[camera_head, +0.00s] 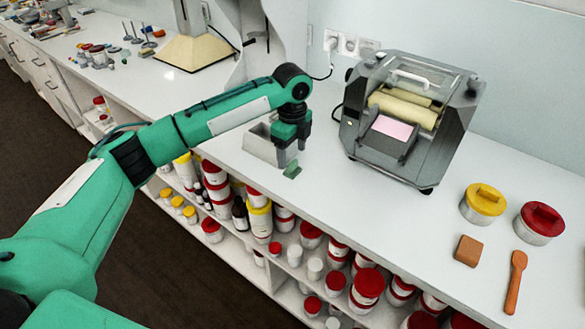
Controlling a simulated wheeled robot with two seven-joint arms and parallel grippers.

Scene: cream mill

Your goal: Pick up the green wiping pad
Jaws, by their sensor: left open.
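The green wiping pad (292,169) is a small green block lying on the white counter near its front edge. My left gripper (291,156) points down just above and behind the pad. Its dark fingers are apart and nothing shows between them. I cannot tell whether a fingertip touches the pad. My right gripper is out of view.
A grey open box (262,147) stands just left of the gripper. A roller mill (410,118) stands to the right. Yellow-lidded (484,203) and red-lidded (539,223) tins, an orange block (468,251) and a spatula (515,282) lie further right.

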